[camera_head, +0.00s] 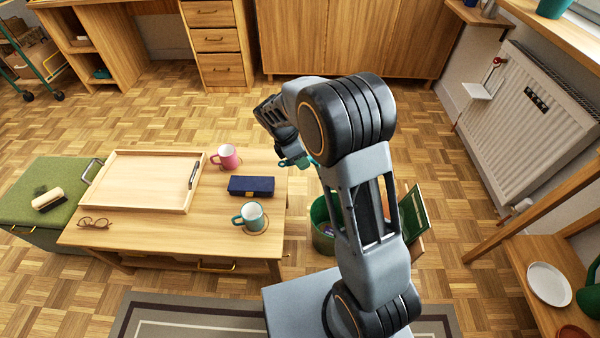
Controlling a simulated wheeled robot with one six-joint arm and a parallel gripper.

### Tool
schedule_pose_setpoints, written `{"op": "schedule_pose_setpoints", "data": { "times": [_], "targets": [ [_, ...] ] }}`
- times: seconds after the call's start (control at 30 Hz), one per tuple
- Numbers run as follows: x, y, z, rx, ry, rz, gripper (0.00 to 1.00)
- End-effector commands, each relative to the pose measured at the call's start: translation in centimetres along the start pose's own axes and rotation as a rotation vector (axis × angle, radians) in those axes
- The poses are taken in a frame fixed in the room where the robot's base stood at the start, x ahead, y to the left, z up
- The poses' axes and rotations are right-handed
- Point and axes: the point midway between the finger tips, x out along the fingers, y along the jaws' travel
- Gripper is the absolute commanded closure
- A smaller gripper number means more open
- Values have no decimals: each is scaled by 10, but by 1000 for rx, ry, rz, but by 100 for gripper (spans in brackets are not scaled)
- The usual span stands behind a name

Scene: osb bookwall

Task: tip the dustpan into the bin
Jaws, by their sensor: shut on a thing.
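My gripper (287,150) is past the right edge of the low wooden table, above the floor. It is shut on the dustpan (297,162), of which only a small teal part shows at the fingers. The rest of the dustpan is hidden behind my arm, so I cannot tell its tilt or what lies on it. The green round bin (321,238) stands on the floor just right of the table, below and nearer than the gripper. My arm covers its right side. Something small and pale or purple shows inside it.
The table (137,235) holds a wooden tray (137,182), a pink mug (226,157), a dark blue case (251,186), a teal mug (250,217) and glasses (94,222). A brush (47,200) lies on a green bench (20,190). A green panel (413,213) stands right of my arm.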

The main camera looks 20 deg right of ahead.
Motion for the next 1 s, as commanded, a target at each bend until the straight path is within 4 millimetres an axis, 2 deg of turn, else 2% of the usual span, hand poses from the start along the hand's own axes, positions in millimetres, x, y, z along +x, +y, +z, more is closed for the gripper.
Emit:
{"op": "schedule_pose_setpoints", "data": {
  "times": [0.03, 0.27, 0.63, 0.8, 1.0],
  "targets": [
    [10, 1, -4, 1, 0, -3, 98],
    [33, 6, -7, 11, 2, -7, 98],
    [79, 15, -29, 8, 1, -5, 98],
    [88, 17, -34, 6, 1, -4, 98],
    [89, 18, -34, 6, 1, -4, 98]
  ]
}}
